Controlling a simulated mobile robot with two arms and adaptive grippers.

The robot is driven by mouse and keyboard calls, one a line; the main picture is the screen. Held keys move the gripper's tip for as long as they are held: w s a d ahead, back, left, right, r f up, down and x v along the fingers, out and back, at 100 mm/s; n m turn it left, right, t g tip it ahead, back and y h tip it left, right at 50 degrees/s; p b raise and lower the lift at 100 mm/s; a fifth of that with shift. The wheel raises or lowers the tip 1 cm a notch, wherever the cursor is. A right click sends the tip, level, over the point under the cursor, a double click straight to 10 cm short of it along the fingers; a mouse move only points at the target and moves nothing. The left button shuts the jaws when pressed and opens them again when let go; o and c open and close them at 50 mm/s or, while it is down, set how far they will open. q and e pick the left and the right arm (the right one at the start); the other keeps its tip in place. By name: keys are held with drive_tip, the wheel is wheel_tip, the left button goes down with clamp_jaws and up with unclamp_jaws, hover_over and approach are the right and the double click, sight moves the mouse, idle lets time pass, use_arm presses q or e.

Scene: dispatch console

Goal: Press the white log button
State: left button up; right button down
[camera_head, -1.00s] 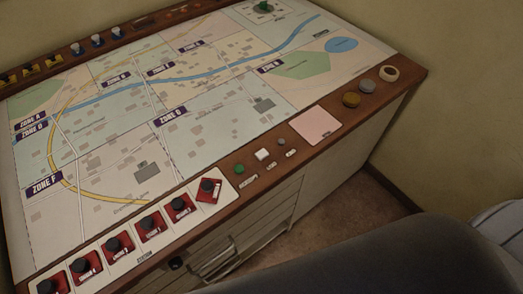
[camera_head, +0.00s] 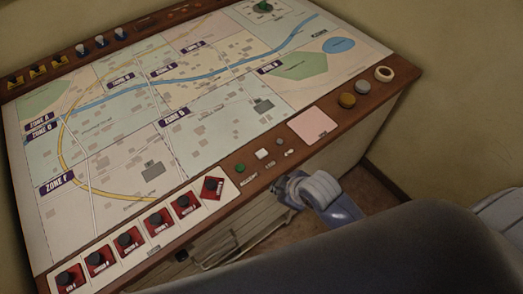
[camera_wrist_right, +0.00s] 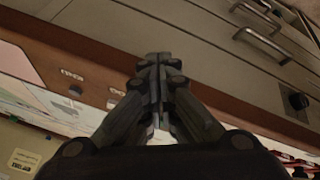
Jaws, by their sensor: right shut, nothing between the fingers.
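The white log button (camera_head: 262,154) is a small square white key on the brown front rail of the console. A green round button (camera_head: 240,168) sits to its left and a small grey button (camera_head: 280,142) to its right. My right gripper (camera_head: 284,187) is just off the front edge of the rail, nearer to me than the button and not touching it. Its fingers are together and empty; they also show in the right wrist view (camera_wrist_right: 156,62), in front of the console's side. I cannot make out the white button in that view. My left gripper is not in view.
Red switches (camera_head: 130,240) line the front left of the console. A pink pad (camera_head: 316,128) and round knobs (camera_head: 347,100) lie to the right. The map (camera_head: 190,100) fills the top. Drawers with metal handles (camera_wrist_right: 260,42) are below the rail.

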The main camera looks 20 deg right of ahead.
drive_tip(key=w+a+r+n, duration=0.1)
drive_tip(key=w+r+n, duration=0.1)
drive_tip(key=n, duration=0.1)
drive_tip(key=w+a+r+n+t+y, duration=0.1)
drive_tip(key=w+r+n, duration=0.1)
drive_tip(key=w+n, duration=0.1)
drive_tip(key=w+a+r+n+t, duration=0.1)
drive_tip(key=w+r+n, duration=0.1)
drive_tip(key=w+n, duration=0.1)
drive_tip(key=shift+w+r+n+y, duration=0.3)
drive_tip(key=shift+r+n, duration=0.1)
drive_tip(key=shift+n, duration=0.2)
drive_tip(key=w+d+r+n, duration=0.3)
drive_tip(key=w+r+n, duration=0.2)
drive_tip(key=n, duration=0.7)
drive_tip(key=shift+w+r+n+t+y+p, duration=0.2)
drive_tip(key=shift+r+n+t+y+p, duration=0.1)
drive_tip(key=shift+n+y+p, duration=0.15)
drive_tip(key=b, duration=0.8)
hover_over(264, 152)
wheel_tip(264, 152, down, 7)
drive_tip(key=shift+f+b, duration=0.35)
drive_tip(key=shift+f, duration=0.55)
drive_tip(key=shift+f, duration=0.15)
